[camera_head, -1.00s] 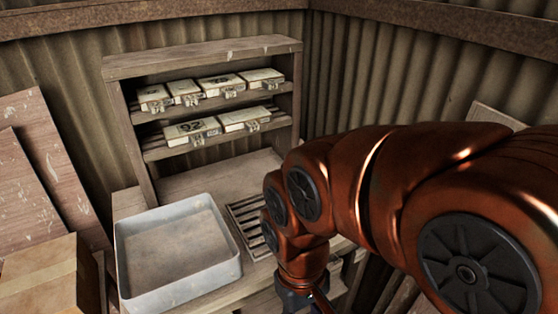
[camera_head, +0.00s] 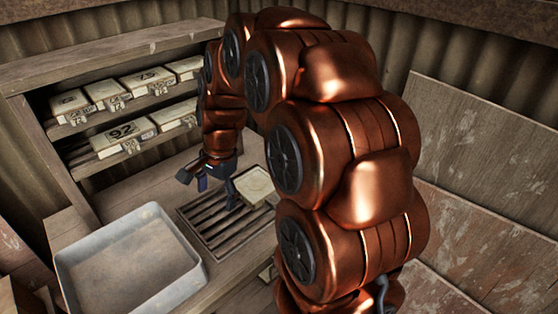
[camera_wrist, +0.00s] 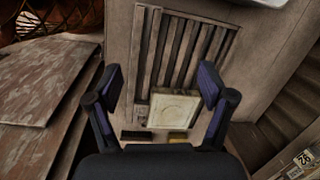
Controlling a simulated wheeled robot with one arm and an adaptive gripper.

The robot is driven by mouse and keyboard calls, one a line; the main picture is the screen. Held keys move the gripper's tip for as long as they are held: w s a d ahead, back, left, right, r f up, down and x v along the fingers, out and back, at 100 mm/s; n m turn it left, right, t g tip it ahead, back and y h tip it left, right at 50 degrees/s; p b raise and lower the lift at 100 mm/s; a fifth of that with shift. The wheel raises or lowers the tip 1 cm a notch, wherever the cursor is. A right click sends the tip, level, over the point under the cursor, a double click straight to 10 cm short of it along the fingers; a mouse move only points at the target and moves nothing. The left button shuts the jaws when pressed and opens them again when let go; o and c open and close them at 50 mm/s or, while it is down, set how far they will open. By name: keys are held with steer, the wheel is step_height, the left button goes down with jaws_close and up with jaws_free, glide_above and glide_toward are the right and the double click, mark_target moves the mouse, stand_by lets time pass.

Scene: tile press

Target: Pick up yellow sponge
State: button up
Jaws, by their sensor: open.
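A small yellow block (camera_wrist: 178,136), likely the yellow sponge, shows in the wrist view just below a pale square tile (camera_wrist: 174,110). Its lower part is cut off by my gripper body. I cannot make out the sponge in the head view, where my arm covers that side of the bench. My gripper (camera_wrist: 162,88) is open and empty, its dark fingers spread left and right above the bench. In the head view my gripper (camera_head: 208,187) hangs over the slatted grate, left of the pale tile (camera_head: 254,186).
A slatted grate (camera_head: 212,222) is set in the bench beside a grey metal tray (camera_head: 75,258). A dark bar (camera_wrist: 138,135) lies left of the yellow block. A shelf (camera_head: 95,165) with numbered tile moulds stands behind. Boards (camera_head: 480,150) lean at right.

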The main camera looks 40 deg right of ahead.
steer(key=w+d+f+m+t, duration=0.1)
steer(key=w+d+f+m, duration=0.2)
steer(key=d+m, duration=0.3)
steer(key=w+d+f+m+t+h+p, duration=0.1)
steer(key=w+d+f+m, duration=0.3)
steer(key=d, duration=1.3)
steer(key=w+d+f+m+t, duration=0.1)
steer(key=w+d+f+m, duration=0.2)
steer(key=d+m, duration=0.7)
steer(key=shift+w+d+f+h, duration=0.15)
steer(key=shift+w+d+h, duration=0.25)
steer(key=shift+w+d, duration=0.4)
steer(key=shift+d+f+m+t, duration=0.1)
steer(key=shift+m+t, duration=0.2)
steer(key=shift+w+f+p, duration=0.15)
steer(key=shift+f+p, duration=0.05)
steer(key=shift+p, duration=0.15)
steer(key=shift+x, duration=1)
steer(key=shift+p+x, duration=0.75)
steer(key=shift+x, duration=0.1)
steer(key=shift+p+x, duration=0.5)
steer(key=shift+x, duration=1.25)
steer(key=shift+w+d, duration=0.15)
steer(key=shift+w, duration=0.05)
